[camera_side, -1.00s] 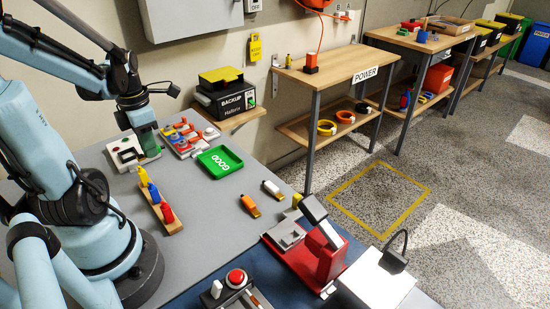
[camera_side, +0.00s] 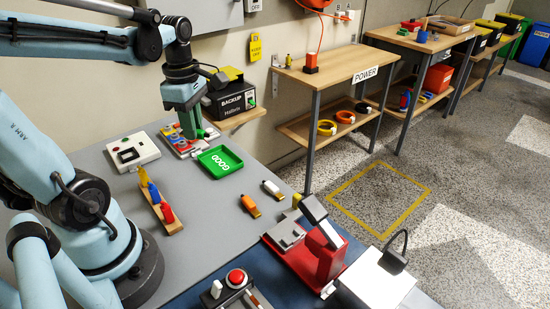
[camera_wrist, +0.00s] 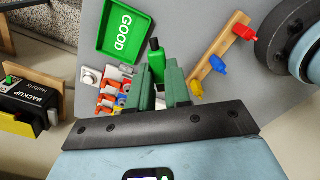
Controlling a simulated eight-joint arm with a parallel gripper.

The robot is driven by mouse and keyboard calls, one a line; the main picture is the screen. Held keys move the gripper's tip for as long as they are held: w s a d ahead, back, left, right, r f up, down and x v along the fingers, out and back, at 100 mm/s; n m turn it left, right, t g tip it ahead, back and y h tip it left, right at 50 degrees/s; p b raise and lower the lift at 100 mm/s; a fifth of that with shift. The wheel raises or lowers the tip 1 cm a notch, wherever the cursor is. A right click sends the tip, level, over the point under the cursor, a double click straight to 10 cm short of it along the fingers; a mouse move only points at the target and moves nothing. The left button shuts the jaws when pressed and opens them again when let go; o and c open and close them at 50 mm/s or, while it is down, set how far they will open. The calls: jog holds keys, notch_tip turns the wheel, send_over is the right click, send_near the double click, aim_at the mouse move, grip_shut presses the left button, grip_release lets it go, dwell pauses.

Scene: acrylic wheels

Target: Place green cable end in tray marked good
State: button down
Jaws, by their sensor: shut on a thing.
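My gripper (camera_side: 191,122) is shut on the green cable end (camera_wrist: 156,60), which shows between the two green fingers in the wrist view. In the side view a bit of the green cable end (camera_side: 206,134) sticks out at the fingertips. It is held above the table, over the rack of coloured connectors. The green tray marked GOOD (camera_side: 238,165) lies flat on the table just in front and to the right of my gripper. It also shows in the wrist view (camera_wrist: 107,50), up and to the left of the cable end, and looks empty.
The white tester box (camera_side: 142,156) stands left of the connector rack (camera_side: 172,142). A wooden holder (camera_side: 173,226) with blue, yellow and red ends stands nearer. Orange (camera_side: 251,206) and white (camera_side: 271,188) pieces lie right of it. The black BACKUP box (camera_side: 230,103) stands behind on a shelf.

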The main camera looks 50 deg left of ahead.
jog(key=w+d+r+m, duration=0.2)
jog(key=w+d+m, duration=0.3)
jog(key=m, duration=0.8)
jog(key=w+d+r+m, duration=0.35)
jog(key=d+m, duration=0.45)
jog(key=m, duration=1.8)
send_over(216, 164)
notch_tip(216, 164, down, 10)
jog(key=shift+s+f, duration=0.1)
jog(key=shift+f, duration=3.5)
jog(key=shift+f, duration=0.6)
jog(key=c, duration=1)
grip_release()
jog(key=shift+r, duration=0.1)
